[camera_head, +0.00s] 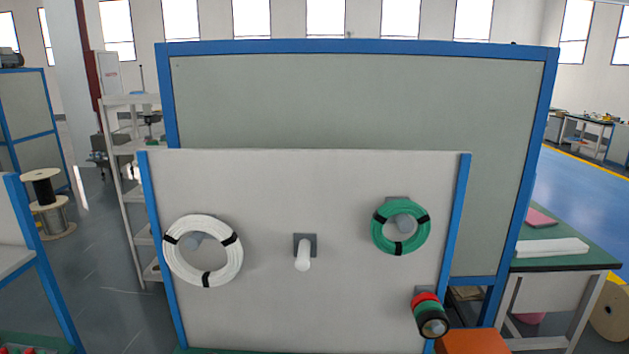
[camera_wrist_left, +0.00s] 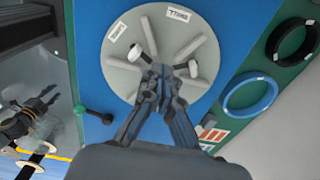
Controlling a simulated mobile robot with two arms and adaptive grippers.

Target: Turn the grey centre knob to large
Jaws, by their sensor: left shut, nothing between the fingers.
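In the left wrist view a round grey disc (camera_wrist_left: 165,28) with raised radial ribs is mounted on a blue panel. Two small white labels (camera_wrist_left: 179,14) sit near its rim; their text is too small and tilted to read surely. White rounded stubs show on or in front of the disc, one beside each side of the fingertips. My left gripper (camera_wrist_left: 160,72) is shut and empty, its tips over the lower middle of the disc. I cannot tell if they touch it. The head view does not show the disc or either gripper.
In the left wrist view a blue ring (camera_wrist_left: 250,96) and a black ring (camera_wrist_left: 291,40) lie right of the disc; a green-black handle (camera_wrist_left: 93,113) is left. In the head view a white board (camera_head: 340,310) carries a white coil (camera_head: 185,273) and a green coil (camera_head: 380,240).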

